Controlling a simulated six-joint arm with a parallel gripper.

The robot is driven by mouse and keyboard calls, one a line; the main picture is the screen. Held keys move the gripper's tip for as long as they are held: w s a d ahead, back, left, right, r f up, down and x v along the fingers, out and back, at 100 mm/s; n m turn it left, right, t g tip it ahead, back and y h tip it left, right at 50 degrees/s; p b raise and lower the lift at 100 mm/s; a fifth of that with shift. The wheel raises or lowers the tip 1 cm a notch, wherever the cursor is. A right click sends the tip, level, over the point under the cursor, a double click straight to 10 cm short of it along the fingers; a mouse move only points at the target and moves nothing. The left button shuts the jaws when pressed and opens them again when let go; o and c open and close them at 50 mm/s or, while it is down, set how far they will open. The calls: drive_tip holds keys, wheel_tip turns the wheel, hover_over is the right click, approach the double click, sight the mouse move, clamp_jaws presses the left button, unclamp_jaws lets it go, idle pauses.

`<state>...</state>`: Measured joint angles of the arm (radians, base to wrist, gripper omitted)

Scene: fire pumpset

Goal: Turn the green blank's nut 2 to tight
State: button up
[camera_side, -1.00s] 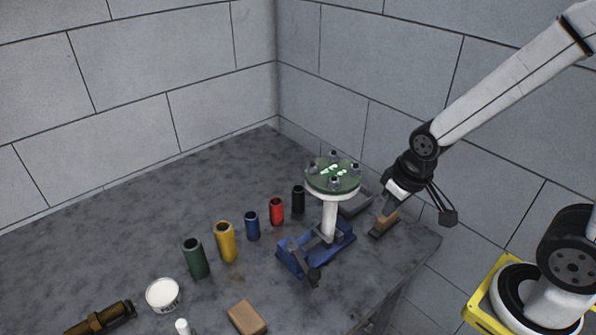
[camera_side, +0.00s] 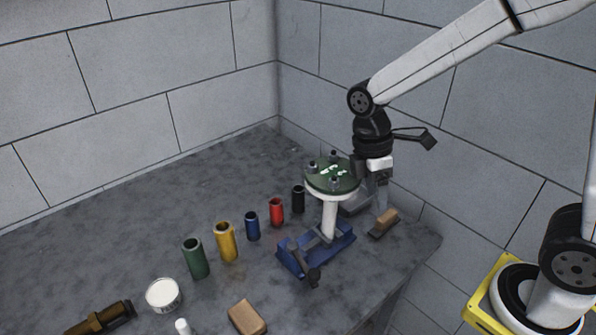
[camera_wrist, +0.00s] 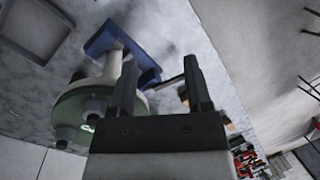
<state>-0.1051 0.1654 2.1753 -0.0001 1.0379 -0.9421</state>
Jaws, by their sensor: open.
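The green blank (camera_side: 322,187) is a round disc on top of a white post, with several dark nuts around its rim. Its markings are too small to tell which nut is nut 2. My gripper (camera_side: 379,200) is open and empty, pointing down just right of the blank, and seems to hide the rim's right side. In the wrist view, the green blank (camera_wrist: 58,107) lies left of my open gripper (camera_wrist: 162,62), with dark nuts (camera_wrist: 65,132) on it.
A blue vise (camera_side: 295,257) holds the post. A wooden-topped brush (camera_side: 384,222) lies right of it. Red (camera_side: 276,212), blue (camera_side: 252,226), yellow (camera_side: 226,242) and green (camera_side: 195,258) cylinders and a black one (camera_side: 298,199) stand left. A tan block (camera_side: 247,318) lies in front.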

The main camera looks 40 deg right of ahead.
drive_tip(key=w+r+t, duration=0.1)
drive_tip(key=w+r, duration=0.1)
drive_tip(key=r, duration=0.1)
drive_tip(key=w+d+r+t, duration=0.1)
drive_tip(key=w+r, duration=0.1)
drive_tip(key=r, duration=0.1)
drive_tip(key=w+r+n, duration=0.1)
drive_tip(key=w+r, duration=0.1)
drive_tip(key=r, duration=0.2)
drive_tip(key=shift+w+d+t, duration=0.3)
drive_tip(key=shift+d+t, duration=0.05)
drive_tip(key=shift+t, duration=0.05)
drive_tip(key=shift+f, duration=3.95)
clamp_jaws()
